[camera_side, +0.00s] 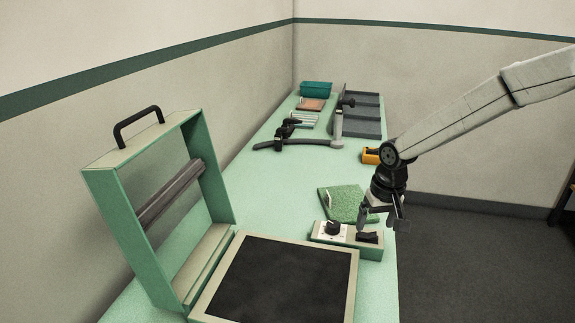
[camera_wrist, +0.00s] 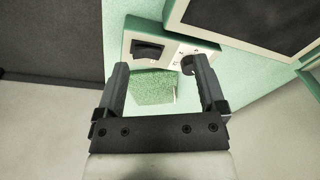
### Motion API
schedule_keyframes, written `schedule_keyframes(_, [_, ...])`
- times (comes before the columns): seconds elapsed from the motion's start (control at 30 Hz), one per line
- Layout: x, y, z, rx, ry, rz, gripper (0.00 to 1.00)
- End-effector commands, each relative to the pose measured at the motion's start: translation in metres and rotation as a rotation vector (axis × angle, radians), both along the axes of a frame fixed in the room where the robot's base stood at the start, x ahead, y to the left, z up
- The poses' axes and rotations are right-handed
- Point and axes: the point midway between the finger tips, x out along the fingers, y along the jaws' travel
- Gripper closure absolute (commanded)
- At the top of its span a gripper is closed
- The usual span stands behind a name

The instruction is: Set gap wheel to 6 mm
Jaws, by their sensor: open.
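A control box (camera_side: 349,240) stands at the table's right edge, and it also shows in the wrist view (camera_wrist: 207,46). It carries a black round knob (camera_side: 333,228) on a white marked dial, which I take to be the gap wheel. The dial marks are too small to read. A black rocker (camera_side: 367,237) sits on the box's right part. My gripper (camera_side: 382,216) is open and empty above the box's right end. In the wrist view, the gripper's right finger (camera_wrist: 160,66) is close to the knob (camera_wrist: 188,65) and partly covers it; contact cannot be told.
A tufted green square (camera_side: 345,203) lies behind the box. A frame with a dark panel (camera_side: 285,280) lies in front, with a raised green lid (camera_side: 105,220) and roller. An orange item (camera_side: 370,156), grey trays (camera_side: 362,115) and a teal bin (camera_side: 316,88) are farther back.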

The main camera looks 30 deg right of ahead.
Motion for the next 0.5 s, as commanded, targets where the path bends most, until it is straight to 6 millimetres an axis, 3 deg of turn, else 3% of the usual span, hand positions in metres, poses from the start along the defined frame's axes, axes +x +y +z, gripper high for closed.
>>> schedule_keyframes(0.2, [0.049,0.003,-0.003,0.014,0.043,-0.139,0.1])
schedule_keyframes(0.5, [0.104,0.007,-0.01,0.024,0.098,-0.326,0.1])
